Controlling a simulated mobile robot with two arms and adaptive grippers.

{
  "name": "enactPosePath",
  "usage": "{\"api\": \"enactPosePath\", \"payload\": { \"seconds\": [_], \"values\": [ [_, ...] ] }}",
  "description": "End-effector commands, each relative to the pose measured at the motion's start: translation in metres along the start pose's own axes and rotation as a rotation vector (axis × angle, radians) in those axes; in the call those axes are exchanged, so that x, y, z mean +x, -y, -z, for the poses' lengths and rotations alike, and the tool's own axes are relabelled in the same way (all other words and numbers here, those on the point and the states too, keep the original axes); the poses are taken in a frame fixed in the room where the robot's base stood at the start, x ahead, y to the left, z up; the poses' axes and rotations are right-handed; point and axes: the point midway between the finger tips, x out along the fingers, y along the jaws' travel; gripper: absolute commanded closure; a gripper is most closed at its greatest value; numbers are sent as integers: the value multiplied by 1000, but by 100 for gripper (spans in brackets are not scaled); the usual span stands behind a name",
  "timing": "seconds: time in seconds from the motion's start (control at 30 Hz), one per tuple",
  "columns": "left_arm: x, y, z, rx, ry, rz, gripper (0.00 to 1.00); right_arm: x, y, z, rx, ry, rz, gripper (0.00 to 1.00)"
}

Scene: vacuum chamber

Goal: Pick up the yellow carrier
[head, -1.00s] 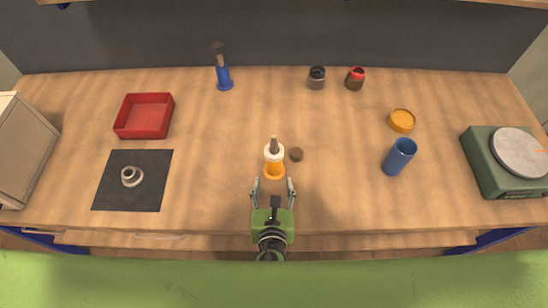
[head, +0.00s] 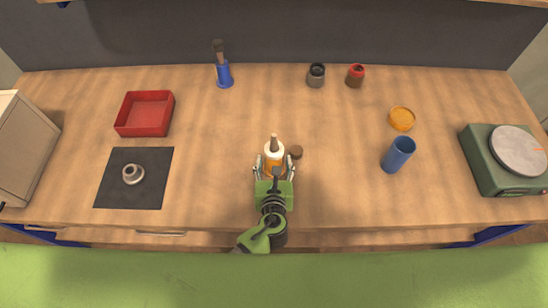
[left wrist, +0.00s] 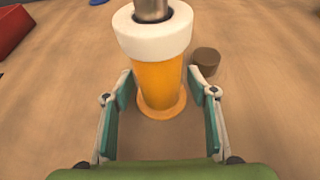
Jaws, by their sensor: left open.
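The yellow carrier (head: 273,159) stands upright near the front middle of the counter. It has a flared yellow foot, a white collar and a grey-brown piece sticking up from its top. It also shows in the left wrist view (left wrist: 158,85). My left gripper (head: 274,165) is open, with one finger on each side of the carrier's lower body. In the left wrist view the fingertips (left wrist: 160,80) flank the yellow body, with gaps visible on both sides. My right gripper is not in view.
A small brown cylinder (head: 296,152) stands close to the carrier's right, near my right-hand finger. A blue cup (head: 398,155) and orange lid (head: 402,118) are farther right. A red tray (head: 145,114) and dark mat (head: 120,195) are left. A blue holder (head: 223,75) stands behind.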

Motion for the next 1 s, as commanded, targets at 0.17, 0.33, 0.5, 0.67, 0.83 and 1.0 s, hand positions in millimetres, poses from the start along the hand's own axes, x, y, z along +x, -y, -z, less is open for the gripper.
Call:
{"api": "enactPosePath", "payload": {
  "seconds": [0.17,0.33,0.5,0.67,0.83,1.0],
  "values": [
    [0,0,0,0,0,0,84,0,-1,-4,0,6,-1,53],
    [0,1,-2,0,4,1,100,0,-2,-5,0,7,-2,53],
    [0,0,-2,0,4,1,100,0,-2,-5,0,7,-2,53],
    [-2,0,-6,-2,4,1,100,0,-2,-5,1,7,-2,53],
    [-7,0,-18,-3,5,2,100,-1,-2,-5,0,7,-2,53],
    [-20,1,-35,-3,5,3,100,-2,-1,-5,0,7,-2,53]
  ]
}}
